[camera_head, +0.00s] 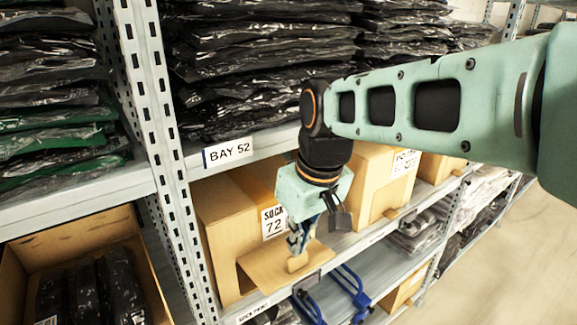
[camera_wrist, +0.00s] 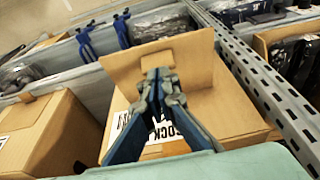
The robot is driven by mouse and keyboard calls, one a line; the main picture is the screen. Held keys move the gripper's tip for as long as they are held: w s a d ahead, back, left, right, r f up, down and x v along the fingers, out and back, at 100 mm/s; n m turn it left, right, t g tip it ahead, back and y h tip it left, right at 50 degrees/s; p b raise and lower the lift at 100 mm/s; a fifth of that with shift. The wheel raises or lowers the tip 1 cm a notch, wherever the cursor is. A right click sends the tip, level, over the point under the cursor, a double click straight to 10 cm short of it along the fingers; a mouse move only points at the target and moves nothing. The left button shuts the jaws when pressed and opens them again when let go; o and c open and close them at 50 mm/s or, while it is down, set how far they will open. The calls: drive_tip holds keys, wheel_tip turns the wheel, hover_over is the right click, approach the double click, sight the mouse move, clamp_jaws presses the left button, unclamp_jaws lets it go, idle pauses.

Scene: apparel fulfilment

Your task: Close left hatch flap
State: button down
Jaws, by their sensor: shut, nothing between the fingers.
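The hatch flap (camera_head: 262,267) is a tan cardboard panel on the box labelled SOCK 72 (camera_head: 222,225). It stands open, sticking out from the box front over the shelf edge. A small tab (camera_head: 297,263) sits on it. In the wrist view the flap (camera_wrist: 195,55) spreads behind my fingers, with the box (camera_wrist: 225,100) below it. My gripper (camera_head: 296,248) is shut and empty, pointing down in front of the label, with its tips close to the tab. It also shows in the wrist view (camera_wrist: 160,75). I cannot tell whether the tips touch the flap.
A second cardboard box (camera_head: 370,165) stands to the right on the same shelf. A perforated upright (camera_head: 165,150) rises to the left. The BAY 52 shelf (camera_head: 228,152) with black bagged garments is above. The aisle floor (camera_head: 505,235) is clear.

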sight(301, 270)
drive_tip(key=shift+s+d+f+b, duration=0.1)
drive_tip(key=shift+s+f+b, duration=0.1)
drive_tip(key=shift+b, duration=0.1)
drive_tip(key=shift+f+b, duration=0.25)
drive_tip(key=shift+b, duration=0.45)
drive_tip(key=f+t+b, duration=0.1)
drive_tip(key=b, duration=0.2)
drive_tip(key=s+f+t+y+b, duration=0.1)
drive_tip(key=b, duration=0.2)
drive_tip(key=d+f+b, duration=0.1)
drive_tip(key=b, duration=0.2)
drive_tip(key=shift+s+f+t+y, duration=0.25)
drive_tip(key=shift+f+t+y, duration=0.1)
drive_tip(key=shift+t+y, duration=0.05)
drive_tip(key=w+a+f+t+y+b, duration=0.1)
drive_tip(key=w+a+f+t+b, duration=0.1)
drive_tip(key=f+b, duration=1.2)
drive_tip(key=w+b, duration=0.1)
drive_tip(key=b, duration=0.6)
drive_tip(key=shift+f+y, duration=0.25)
drive_tip(key=shift+y, duration=0.05)
drive_tip(key=shift+w+r, duration=0.1)
